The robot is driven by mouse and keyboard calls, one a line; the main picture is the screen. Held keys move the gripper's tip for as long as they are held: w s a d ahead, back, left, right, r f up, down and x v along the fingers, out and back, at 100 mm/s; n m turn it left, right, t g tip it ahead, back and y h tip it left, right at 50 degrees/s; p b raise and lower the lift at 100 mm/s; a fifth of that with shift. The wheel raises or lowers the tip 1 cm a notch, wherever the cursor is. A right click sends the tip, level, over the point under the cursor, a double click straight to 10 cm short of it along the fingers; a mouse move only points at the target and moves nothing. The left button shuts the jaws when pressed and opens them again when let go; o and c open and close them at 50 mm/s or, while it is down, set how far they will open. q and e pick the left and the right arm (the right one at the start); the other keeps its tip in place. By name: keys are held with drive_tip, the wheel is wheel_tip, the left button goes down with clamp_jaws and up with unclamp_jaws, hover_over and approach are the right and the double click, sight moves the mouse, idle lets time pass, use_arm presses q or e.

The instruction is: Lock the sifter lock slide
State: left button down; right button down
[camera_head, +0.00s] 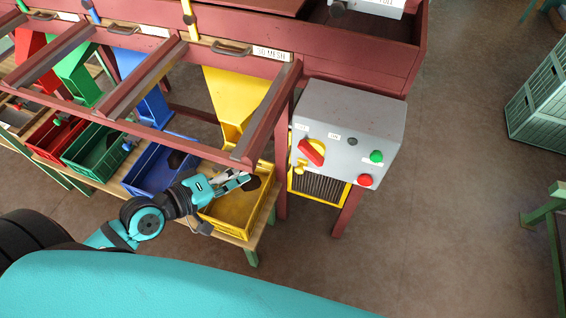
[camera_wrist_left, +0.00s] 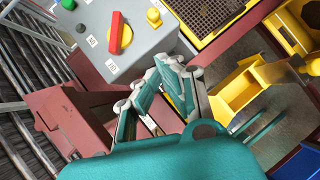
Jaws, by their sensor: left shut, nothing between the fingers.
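I cannot tell for certain which part is the sifter lock slide. A grey control box (camera_head: 350,120) at the right end of the dark red sifter frame (camera_head: 340,52) carries a red rotary switch (camera_head: 312,152). A small yellow knob (camera_head: 299,168) sits below the switch; the wrist view also shows the switch (camera_wrist_left: 116,34) and yellow knob (camera_wrist_left: 153,17). My left gripper (camera_head: 243,181) is shut and empty, above the yellow bin (camera_head: 235,212), left of the box and apart from it. It also shows in the wrist view (camera_wrist_left: 165,80). My right gripper is not in view.
A yellow chute (camera_head: 232,95) hangs above the yellow bin. A frame beam (camera_head: 205,150) runs just above my left gripper. Blue (camera_head: 150,172), green and red bins stand to the left.

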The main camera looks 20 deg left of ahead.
use_arm(q)
drive_tip(key=p, duration=0.2)
approach(298, 159)
drive_tip(key=w+a, duration=0.1)
drive_tip(key=w, duration=0.3)
drive_tip(key=d, duration=0.1)
drive_tip(key=d+f, duration=0.1)
drive_tip(key=shift+w+d+f+p, duration=0.1)
drive_tip(key=shift+w+d+p, duration=0.05)
drive_tip(key=shift+d+p, duration=0.2)
drive_tip(key=shift+d+f, duration=0.2)
drive_tip(key=shift+d, duration=0.15)
